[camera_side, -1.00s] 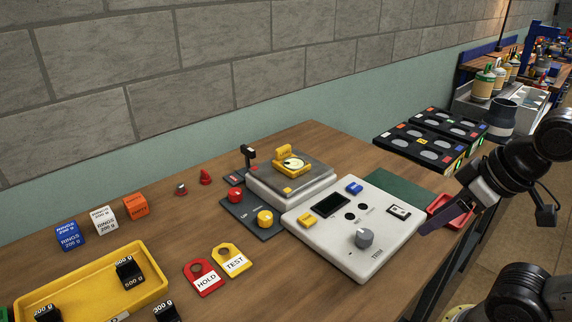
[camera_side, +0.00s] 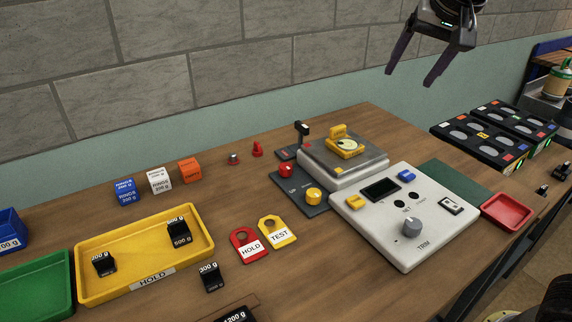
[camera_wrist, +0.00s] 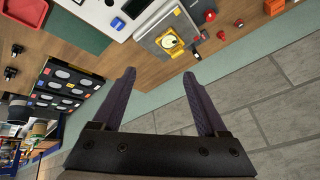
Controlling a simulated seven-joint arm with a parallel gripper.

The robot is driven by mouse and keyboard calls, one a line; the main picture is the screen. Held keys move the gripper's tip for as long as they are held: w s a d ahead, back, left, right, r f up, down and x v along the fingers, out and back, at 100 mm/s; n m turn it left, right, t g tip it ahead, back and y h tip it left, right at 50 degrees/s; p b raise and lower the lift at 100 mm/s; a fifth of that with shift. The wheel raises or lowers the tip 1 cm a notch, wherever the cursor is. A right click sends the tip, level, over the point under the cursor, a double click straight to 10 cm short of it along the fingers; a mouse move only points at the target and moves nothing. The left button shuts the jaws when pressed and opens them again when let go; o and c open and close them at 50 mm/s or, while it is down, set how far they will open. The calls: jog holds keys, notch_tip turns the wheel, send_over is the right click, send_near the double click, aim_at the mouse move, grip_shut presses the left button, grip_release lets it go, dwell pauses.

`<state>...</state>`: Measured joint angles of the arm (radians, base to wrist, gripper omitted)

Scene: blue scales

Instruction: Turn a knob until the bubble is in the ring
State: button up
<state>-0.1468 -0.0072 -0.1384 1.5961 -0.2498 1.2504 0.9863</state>
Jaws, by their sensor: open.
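A yellow bubble level (camera_side: 345,146) with a round pale face sits on the grey plate of the scale (camera_side: 343,178). It also shows in the wrist view (camera_wrist: 171,42). The bubble and ring are too small to tell apart. A red knob (camera_side: 286,170) and a yellow knob (camera_side: 314,196) stand on a dark panel (camera_side: 290,190) left of the scale. A grey knob (camera_side: 412,226) marked TRIM is on the white console (camera_side: 376,226). My gripper (camera_side: 410,78) is open and empty, high above the back of the table, apart from everything. Both fingers show in the wrist view (camera_wrist: 159,73).
A small black post (camera_side: 301,130) stands behind the panel. Black cases (camera_side: 465,147) and a red tray (camera_side: 506,211) are at the right. HOLD (camera_side: 249,246) and TEST (camera_side: 277,231) tags, a yellow tray (camera_side: 128,289) and weights lie left. Bare wood lies in front of the console.

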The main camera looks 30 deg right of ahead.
jog(key=w+a+f+m, duration=0.1)
jog(key=w+a, duration=0.1)
jog(key=w, duration=0.3)
jog(key=w+a+f, duration=0.2)
jog(key=w, duration=0.3)
jog(key=n+g+h, duration=0.1)
jog(key=g, duration=0.1)
send_over(286, 166)
jog(key=s+a, duration=0.4)
notch_tip(286, 166, down, 16)
jog(key=x, duration=1.3)
jog(key=shift+d, duration=0.2)
jog(key=shift+c, duration=0.2)
grip_shut()
